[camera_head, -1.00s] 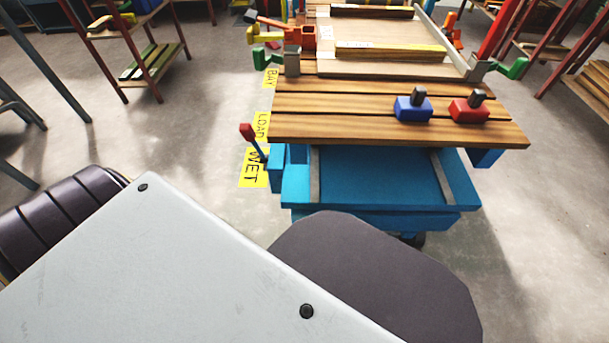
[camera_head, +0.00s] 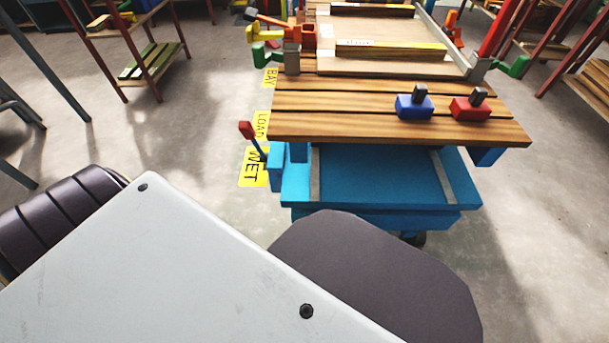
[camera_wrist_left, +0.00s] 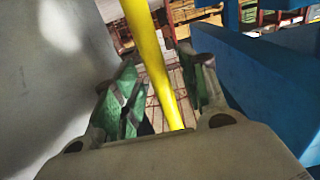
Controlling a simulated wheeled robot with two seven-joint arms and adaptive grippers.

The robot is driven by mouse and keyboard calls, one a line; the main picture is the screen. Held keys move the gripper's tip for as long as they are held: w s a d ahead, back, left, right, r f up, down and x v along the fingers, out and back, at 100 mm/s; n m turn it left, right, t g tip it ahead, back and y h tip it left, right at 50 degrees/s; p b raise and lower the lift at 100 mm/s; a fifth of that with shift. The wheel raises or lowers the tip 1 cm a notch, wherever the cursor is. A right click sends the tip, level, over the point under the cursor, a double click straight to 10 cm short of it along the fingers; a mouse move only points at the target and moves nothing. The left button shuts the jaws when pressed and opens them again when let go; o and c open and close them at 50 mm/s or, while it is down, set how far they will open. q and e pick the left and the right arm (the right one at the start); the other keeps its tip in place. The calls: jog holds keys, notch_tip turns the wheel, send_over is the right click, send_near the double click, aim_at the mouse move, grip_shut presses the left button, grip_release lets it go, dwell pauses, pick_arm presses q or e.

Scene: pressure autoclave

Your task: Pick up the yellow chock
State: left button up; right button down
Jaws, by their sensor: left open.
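I cannot make out a yellow chock in the head view. A blue chock (camera_head: 413,107) and a red chock (camera_head: 470,107), each with a dark grey knob, stand on the slatted wooden deck (camera_head: 330,126) of the blue trolley. In the left wrist view my left gripper (camera_wrist_left: 165,88) is open, its green-padded fingers apart. A long yellow bar (camera_wrist_left: 150,55) runs down between the fingers in that picture; I cannot tell whether it belongs to the chock or whether a finger touches it. My left gripper is out of the head view. My right gripper is in no view.
The trolley's blue lower tray (camera_head: 380,180) faces me, with a red-tipped lever (camera_head: 247,131) at its left. Blue panels (camera_wrist_left: 255,75) stand close right of my left gripper. A rack (camera_head: 150,60) stands at the far left. Floor is clear right of the trolley.

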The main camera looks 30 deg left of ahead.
pick_arm(q)
jog(key=shift+w+d, duration=0.25)
jog(key=shift+d, duration=0.15)
grip_shut()
jog(key=shift+r, duration=0.1)
dwell(0.5)
